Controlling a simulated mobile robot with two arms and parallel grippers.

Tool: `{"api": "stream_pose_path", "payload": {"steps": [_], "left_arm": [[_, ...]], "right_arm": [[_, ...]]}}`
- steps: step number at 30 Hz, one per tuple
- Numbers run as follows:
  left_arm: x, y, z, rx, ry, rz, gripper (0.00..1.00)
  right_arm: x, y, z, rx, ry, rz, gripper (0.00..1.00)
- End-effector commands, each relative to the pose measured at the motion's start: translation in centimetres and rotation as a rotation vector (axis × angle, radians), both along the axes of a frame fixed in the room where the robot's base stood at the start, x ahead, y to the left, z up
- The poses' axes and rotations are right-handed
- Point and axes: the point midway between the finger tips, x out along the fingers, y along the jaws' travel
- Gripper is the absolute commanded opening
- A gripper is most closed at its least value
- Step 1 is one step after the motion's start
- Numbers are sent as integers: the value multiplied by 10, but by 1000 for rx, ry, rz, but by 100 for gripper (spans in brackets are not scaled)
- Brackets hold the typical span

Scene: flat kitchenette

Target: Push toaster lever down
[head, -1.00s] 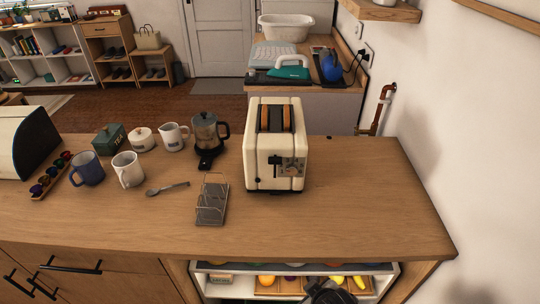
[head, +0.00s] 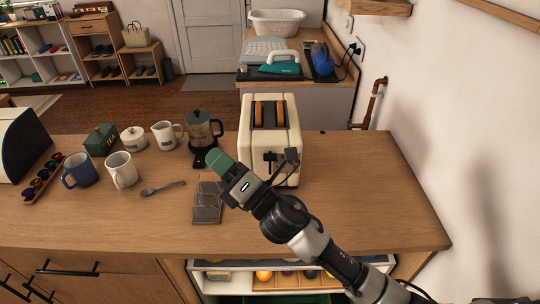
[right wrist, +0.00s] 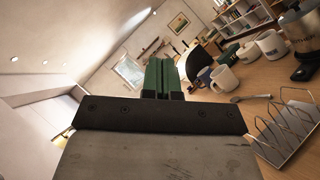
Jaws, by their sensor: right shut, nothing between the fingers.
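The cream toaster (head: 290,130) stands upright on the wooden counter, with brown slices showing in its top slots. Its black lever (head: 270,157) is on the front face; part of that face is hidden behind my right gripper and wrist. My right gripper (head: 217,160) has green fingers and is shut and empty. In the head view it appears in front and to the left of the toaster, above the toast rack. In the right wrist view its green fingers (right wrist: 164,77) are together, and the toaster does not show. My left gripper is not in view.
A wire toast rack (head: 207,204) lies below my right gripper. A coffee maker (head: 202,130) stands left of the toaster. Mugs (head: 121,170), a spoon (head: 162,188) and a green tin (head: 101,139) are further left. The counter right of the toaster (head: 355,190) is clear.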

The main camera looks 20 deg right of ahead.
Motion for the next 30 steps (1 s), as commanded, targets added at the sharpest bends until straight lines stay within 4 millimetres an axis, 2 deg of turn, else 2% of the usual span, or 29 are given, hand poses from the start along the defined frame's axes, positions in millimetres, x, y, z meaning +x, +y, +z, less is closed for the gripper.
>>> {"api": "stream_pose_path", "payload": {"steps": [1,5,9,12,14,16,19,24,26,27,30], "left_arm": [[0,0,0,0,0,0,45],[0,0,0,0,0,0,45],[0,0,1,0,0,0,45],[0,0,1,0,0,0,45],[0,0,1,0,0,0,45],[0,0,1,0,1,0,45],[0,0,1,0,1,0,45],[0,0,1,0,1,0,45],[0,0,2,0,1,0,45],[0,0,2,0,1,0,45],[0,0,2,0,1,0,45]], "right_arm": [[-3,17,14,-131,-148,49,0],[-19,57,24,-484,-534,181,0],[-29,81,9,-869,-935,330,0],[-27,80,-12,-1147,-1198,453,0],[-20,71,-25,-1315,-1343,537,0],[-8,54,-38,-1510,-1494,650,0],[15,16,-49,-1784,-1661,849,0],[50,-54,-44,-2128,-1768,1202,0],[57,-74,-37,-2208,-1768,1307,0],[61,-85,-33,2211,1731,-1346,0],[68,-108,-23,2149,1604,-1384,0]]}}
